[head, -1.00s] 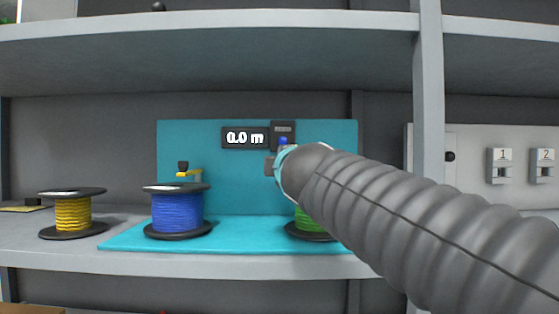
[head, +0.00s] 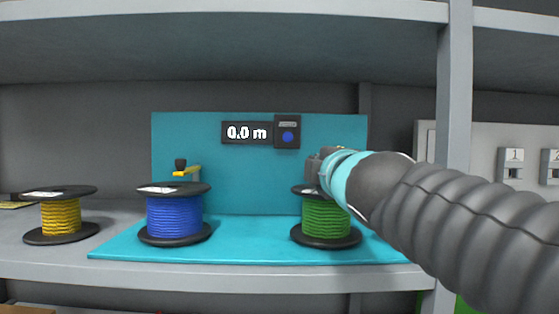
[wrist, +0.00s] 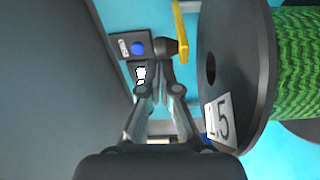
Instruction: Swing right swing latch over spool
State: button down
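The green spool (head: 326,217) stands upright at the right of the turquoise stand; its dark flange (wrist: 238,60) with a white label fills the right of the wrist view. The right swing latch, a yellow arm (wrist: 179,25) with a black knob (wrist: 170,47), shows beside the flange in the wrist view. In the head view it is hidden behind my gripper (head: 318,168), which is above the green spool. In the wrist view my gripper (wrist: 160,82) points at the knob, its fingertips close together just short of it. I cannot tell whether they touch anything.
A blue spool (head: 174,217) stands at the stand's left, with the left latch (head: 187,172) behind it. A yellow spool (head: 60,216) is farther left on the shelf. The meter display (head: 246,133) and blue button (head: 288,137) are on the turquoise back panel (head: 225,180). A shelf hangs above.

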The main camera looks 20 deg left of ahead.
jog(key=shift+w+d+f, duration=0.1)
jog(key=shift+d+f, duration=0.15)
jog(key=shift+f, duration=0.05)
